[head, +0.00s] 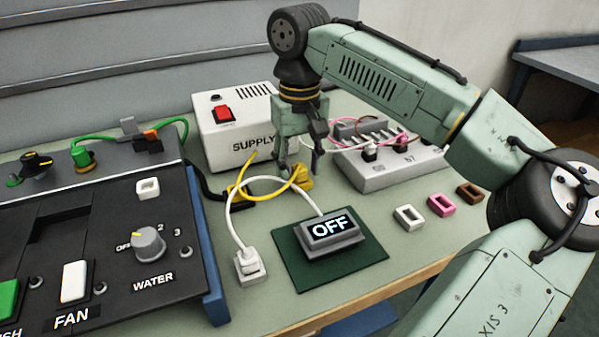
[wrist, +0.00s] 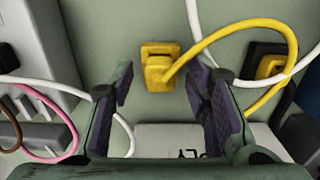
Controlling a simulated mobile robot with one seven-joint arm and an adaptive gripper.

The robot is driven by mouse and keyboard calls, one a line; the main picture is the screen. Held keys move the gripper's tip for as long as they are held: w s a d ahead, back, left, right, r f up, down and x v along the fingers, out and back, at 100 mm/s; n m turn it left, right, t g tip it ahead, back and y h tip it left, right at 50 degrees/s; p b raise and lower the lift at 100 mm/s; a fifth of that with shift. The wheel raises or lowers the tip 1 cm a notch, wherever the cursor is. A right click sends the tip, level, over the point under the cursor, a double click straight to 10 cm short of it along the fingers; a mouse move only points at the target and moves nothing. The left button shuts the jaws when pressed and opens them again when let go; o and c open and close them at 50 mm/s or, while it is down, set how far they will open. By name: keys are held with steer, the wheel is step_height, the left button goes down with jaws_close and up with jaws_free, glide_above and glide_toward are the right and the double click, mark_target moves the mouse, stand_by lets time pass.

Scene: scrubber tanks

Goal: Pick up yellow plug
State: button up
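The yellow plug (head: 298,188) lies on the green bench top in front of the supply box, with a yellow cable running from it. In the wrist view the plug (wrist: 158,72) is between and just beyond my fingertips, with a gap on both sides. My gripper (head: 301,172) points down over the plug, its fingers apart and empty; its dark pads also show in the wrist view (wrist: 161,85).
The supply box (head: 235,130) with a red switch stands close behind. A socket block (head: 385,170) with pink and white wires is to the right. A white cable (head: 232,208) arches beside the plug to a white plug (head: 248,265). The OFF display (head: 331,236) sits in front.

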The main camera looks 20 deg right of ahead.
mark_target(299, 167)
jaws_close()
stand_by(0.3)
steer(key=shift+r, duration=0.55)
step_height(299, 167, up, 2)
steer(key=shift+r, duration=0.1)
steer(key=s+a+b, duration=0.1)
steer(key=s+a, duration=0.2)
steer(key=a, duration=0.1)
steer(key=s+a+r+b, duration=0.1)
steer(key=s+a, duration=0.2)
steer(key=a, duration=0.1)
steer(key=s+a, duration=0.3)
steer(key=a, duration=0.1)
steer(key=shift+s+a+r+b, duration=0.1)
steer(key=shift+s+r+b, duration=0.2)
steer(key=shift+r+b, duration=0.1)
steer(key=r+p, duration=0.3)
steer(key=shift+s+a, duration=0.2)
steer(key=shift+a, duration=0.05)
